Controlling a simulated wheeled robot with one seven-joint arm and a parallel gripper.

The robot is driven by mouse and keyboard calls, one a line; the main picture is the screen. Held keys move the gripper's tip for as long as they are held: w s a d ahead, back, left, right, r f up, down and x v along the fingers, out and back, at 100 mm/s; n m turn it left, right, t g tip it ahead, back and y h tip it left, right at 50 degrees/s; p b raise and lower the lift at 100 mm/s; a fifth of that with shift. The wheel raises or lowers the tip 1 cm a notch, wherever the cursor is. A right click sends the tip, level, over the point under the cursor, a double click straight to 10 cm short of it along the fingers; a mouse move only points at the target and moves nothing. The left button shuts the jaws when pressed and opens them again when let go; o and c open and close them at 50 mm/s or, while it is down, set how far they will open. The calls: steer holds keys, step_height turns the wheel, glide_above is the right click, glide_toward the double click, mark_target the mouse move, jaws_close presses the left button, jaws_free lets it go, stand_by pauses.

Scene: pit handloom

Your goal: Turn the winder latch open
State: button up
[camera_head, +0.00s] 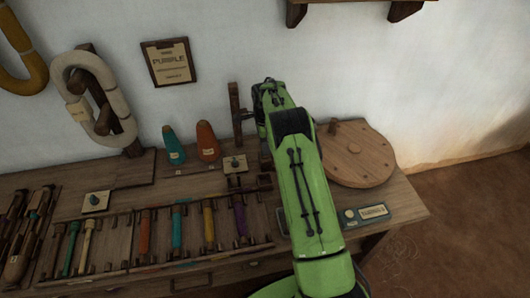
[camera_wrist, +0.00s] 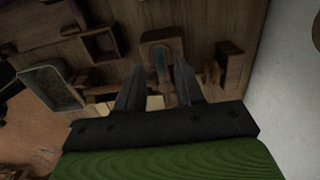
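In the wrist view my gripper (camera_wrist: 158,72) has its two dark fingers apart, with a visible gap and nothing held between them. In the head view my green arm reaches over the bench to the wall side and hides the work area there. An upright wooden post (camera_head: 235,115) stands left of the arm's end.
A round wooden disc (camera_head: 355,153) lies right of my arm. A small panel with a label (camera_head: 373,212) is at the bench's front right. Left are colored bobbins in a rack (camera_head: 145,232), two cones (camera_head: 207,142) and hanging yarn hanks (camera_head: 88,95). A wall shelf (camera_head: 355,2) is above.

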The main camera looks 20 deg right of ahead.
step_height(320, 180, down, 3)
steer(key=shift+r, duration=0.2)
jaws_close()
